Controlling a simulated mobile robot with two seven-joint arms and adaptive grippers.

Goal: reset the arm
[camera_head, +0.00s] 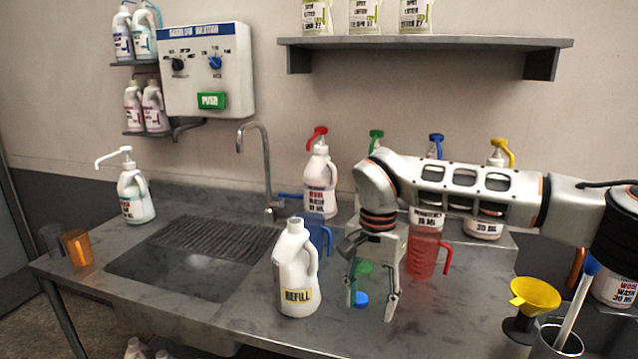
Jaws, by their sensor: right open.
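My right arm (465,190) reaches in from the right across the counter. My right gripper (371,302) points down over the counter, open, with its fingers apart. A small blue cap (361,299) shows between the fingertips, and I cannot tell whether it touches them. A green cup (363,267) shows behind the fingers, partly hidden. A white refill jug (297,270) stands upright just left of the gripper. My left gripper is not in view.
A red measuring jug (423,254) stands right of the gripper, and a blue jug (320,240) stands behind the refill jug. Pump bottles, including a red-topped one (320,180), line the back. A yellow funnel (535,296) stands at right. The sink (190,270) lies left.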

